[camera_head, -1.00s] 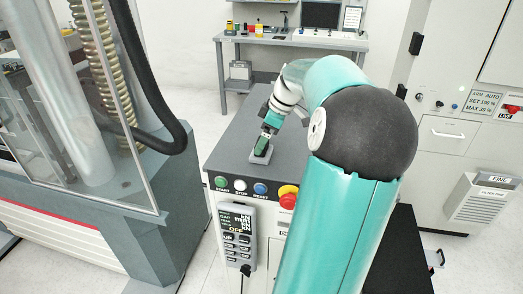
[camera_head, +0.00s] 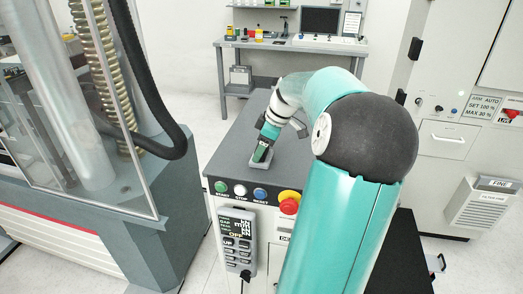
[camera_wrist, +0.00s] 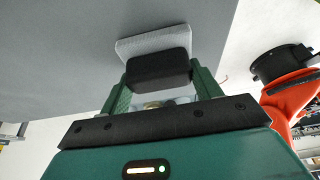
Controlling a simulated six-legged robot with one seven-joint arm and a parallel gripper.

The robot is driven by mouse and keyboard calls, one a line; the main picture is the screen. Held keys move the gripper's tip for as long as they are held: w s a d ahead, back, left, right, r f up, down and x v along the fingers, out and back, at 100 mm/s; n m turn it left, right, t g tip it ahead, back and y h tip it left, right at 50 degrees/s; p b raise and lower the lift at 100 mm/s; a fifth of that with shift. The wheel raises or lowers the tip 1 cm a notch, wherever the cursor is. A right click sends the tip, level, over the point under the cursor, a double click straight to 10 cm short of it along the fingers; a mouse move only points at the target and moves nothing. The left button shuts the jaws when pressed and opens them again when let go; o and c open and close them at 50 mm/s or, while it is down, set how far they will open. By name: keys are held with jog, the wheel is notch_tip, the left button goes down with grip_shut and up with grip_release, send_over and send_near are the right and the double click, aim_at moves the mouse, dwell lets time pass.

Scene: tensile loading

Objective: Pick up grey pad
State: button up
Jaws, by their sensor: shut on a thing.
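The grey pad (camera_head: 258,167) is a small light grey plate on the dark grey top of the control cabinet. In the wrist view its pale plate (camera_wrist: 150,43) shows behind a black block (camera_wrist: 160,72), which looks joined to it. My gripper (camera_head: 262,154) points down at the pad. In the wrist view the green fingers of my gripper (camera_wrist: 160,82) stand on both sides of the black block and are shut on it. The pad appears to rest on the cabinet top; any small gap beneath it cannot be told.
The cabinet top (camera_head: 228,150) is otherwise clear around the pad. Buttons and a red emergency stop (camera_head: 289,206) line its front edge. A glass-fronted machine (camera_head: 100,130) stands at the left. A bench (camera_head: 300,44) stands behind, and white cabinets (camera_head: 455,135) at the right.

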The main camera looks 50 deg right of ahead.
jog(key=shift+r, duration=0.6)
jog(key=s+a+r, duration=0.9)
jog(key=s+r, duration=0.1)
jog(key=r, duration=0.1)
jog(key=shift+s+r, duration=0.35)
jog(key=shift+s, duration=0.05)
jog(key=shift+o, duration=1.1)
jog(key=shift+c, duration=0.4)
